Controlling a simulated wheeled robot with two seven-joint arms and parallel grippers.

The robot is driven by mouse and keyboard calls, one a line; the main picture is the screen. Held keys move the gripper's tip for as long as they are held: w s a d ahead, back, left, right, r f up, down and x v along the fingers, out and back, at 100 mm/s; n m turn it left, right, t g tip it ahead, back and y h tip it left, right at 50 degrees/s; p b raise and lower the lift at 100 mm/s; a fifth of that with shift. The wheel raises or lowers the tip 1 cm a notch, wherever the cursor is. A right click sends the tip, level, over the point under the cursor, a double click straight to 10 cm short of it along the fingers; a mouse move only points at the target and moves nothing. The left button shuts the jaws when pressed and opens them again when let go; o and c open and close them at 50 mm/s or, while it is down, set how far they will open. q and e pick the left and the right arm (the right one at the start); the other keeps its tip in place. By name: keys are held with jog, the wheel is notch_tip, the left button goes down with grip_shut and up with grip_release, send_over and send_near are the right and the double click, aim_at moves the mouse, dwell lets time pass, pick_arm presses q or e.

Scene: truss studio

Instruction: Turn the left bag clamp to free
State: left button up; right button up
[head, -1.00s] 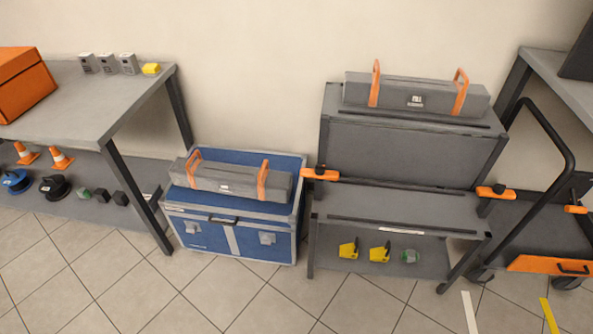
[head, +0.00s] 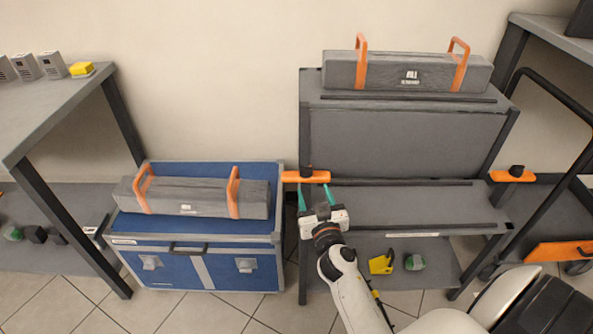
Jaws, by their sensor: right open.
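The left bag clamp (head: 292,177), an orange bar with a dark knob, sits at the left post of the grey rack (head: 405,140). Its bar lies crosswise and sticks out left past the post. The right bag clamp (head: 512,175) is a like orange bar with a black knob at the rack's right side. My right gripper (head: 315,190) is open, its two teal fingers pointing at the left clamp from the near side. The fingertips are at or just below the bar; I cannot tell if they touch. My left gripper is not in view.
A grey bag (head: 405,72) with orange handles lies on the rack's top. Another grey bag (head: 190,197) lies on the blue case (head: 217,268) left of the rack. A yellow tool (head: 382,263) and a green-grey item (head: 415,262) sit on the low shelf. A table stands left.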

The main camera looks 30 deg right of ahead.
aim_at(307, 174)
jog(key=x, duration=0.9)
jog(key=shift+w, duration=0.1)
jog(key=shift+w+d, duration=0.25)
jog(key=shift+w, duration=0.2)
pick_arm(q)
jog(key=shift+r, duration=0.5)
pick_arm(e)
grip_shut()
